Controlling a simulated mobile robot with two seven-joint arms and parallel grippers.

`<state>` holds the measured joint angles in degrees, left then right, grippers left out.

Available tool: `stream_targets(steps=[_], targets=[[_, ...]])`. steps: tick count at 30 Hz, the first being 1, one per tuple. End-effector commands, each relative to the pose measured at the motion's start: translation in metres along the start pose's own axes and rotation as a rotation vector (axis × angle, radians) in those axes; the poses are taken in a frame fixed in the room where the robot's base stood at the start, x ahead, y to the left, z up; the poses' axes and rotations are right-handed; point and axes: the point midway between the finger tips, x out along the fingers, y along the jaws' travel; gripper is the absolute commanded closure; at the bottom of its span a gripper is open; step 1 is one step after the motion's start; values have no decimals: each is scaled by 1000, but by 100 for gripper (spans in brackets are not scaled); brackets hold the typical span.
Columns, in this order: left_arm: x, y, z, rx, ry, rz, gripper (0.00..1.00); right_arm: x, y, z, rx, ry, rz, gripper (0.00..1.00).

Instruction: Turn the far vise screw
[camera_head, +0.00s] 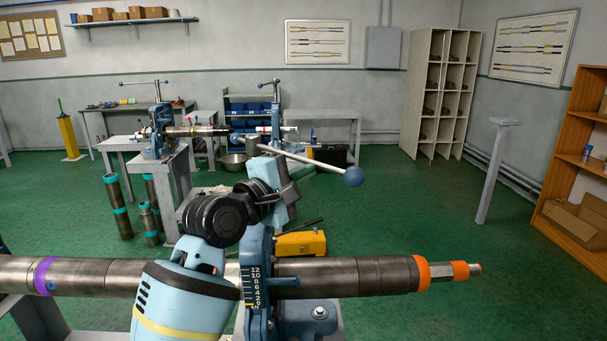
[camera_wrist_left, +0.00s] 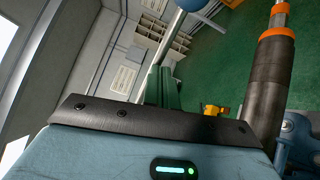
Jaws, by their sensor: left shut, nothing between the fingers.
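A vise (camera_head: 258,275) stands in the foreground, clamped around a long grey pipe (camera_head: 340,276). Its screw handle, a pale bar with a blue ball (camera_head: 354,176) at its right end, slants above the vise, partly hidden by my arm. My left gripper (camera_head: 282,178) is just above this vise, close beside the bar; it is shut and empty. Whether it touches the bar I cannot tell. In the left wrist view the bar (camera_wrist_left: 174,32) rises beyond the fingers (camera_wrist_left: 162,88). Two more vises (camera_head: 160,120), (camera_head: 275,120) stand far back, with upright screws and crossbar handles. My right gripper is not in view.
Teal-banded pipes (camera_head: 118,207) stand on the floor at left. A grey post (camera_head: 492,170) and an orange shelf (camera_head: 580,170) stand at right. The green floor (camera_head: 420,215) is clear at centre right.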

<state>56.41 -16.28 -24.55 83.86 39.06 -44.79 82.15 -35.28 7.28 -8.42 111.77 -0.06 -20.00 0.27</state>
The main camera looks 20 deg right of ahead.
Motion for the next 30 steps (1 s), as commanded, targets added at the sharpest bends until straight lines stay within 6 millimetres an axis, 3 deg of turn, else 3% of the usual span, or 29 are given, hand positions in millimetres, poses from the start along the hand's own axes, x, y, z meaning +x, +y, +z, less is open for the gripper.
stream_targets(steps=[20,30], targets=[[-3,0,0,0,-1,0,100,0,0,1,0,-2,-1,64],[-43,0,-1,0,0,1,100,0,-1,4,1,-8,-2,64]])
